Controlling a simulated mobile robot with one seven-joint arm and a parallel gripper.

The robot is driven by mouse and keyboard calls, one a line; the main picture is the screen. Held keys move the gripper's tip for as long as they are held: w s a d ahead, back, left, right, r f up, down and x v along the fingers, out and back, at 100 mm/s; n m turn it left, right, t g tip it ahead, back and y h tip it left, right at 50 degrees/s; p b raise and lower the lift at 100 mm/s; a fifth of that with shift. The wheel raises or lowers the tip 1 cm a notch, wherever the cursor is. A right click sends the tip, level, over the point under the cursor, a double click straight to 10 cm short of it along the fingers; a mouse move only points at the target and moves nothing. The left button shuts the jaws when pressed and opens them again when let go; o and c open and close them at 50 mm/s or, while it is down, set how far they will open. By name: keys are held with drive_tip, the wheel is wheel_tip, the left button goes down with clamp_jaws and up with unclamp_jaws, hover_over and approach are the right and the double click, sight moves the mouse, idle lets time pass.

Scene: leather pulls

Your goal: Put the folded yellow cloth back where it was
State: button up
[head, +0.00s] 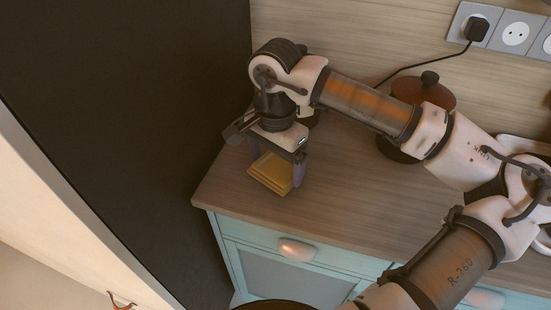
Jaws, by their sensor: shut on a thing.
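The folded yellow cloth (271,173) is at the left end of the wooden counter, close to its front edge. My gripper (276,168) points down over it, with its purple-grey fingers on either side of the cloth. The gripper is shut on the cloth. The gripper body covers the cloth's back part. I cannot tell whether the cloth touches the counter or is held just above it.
A brown lidded pot (422,92) stands on the counter (345,190) behind my arm. A black plug with a cable sits in the wall sockets (477,29). A tall dark panel (150,110) borders the counter's left. Pale blue drawers (262,236) are below. The counter's front middle is clear.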

sight(276, 165)
drive_tip(key=shift+f, duration=0.2)
drive_tip(key=o, duration=0.7)
drive_tip(key=shift+r, duration=0.1)
wheel_tip(276, 165, up, 12)
drive_tip(key=shift+r+b, duration=0.15)
drive_tip(key=shift+b, duration=0.15)
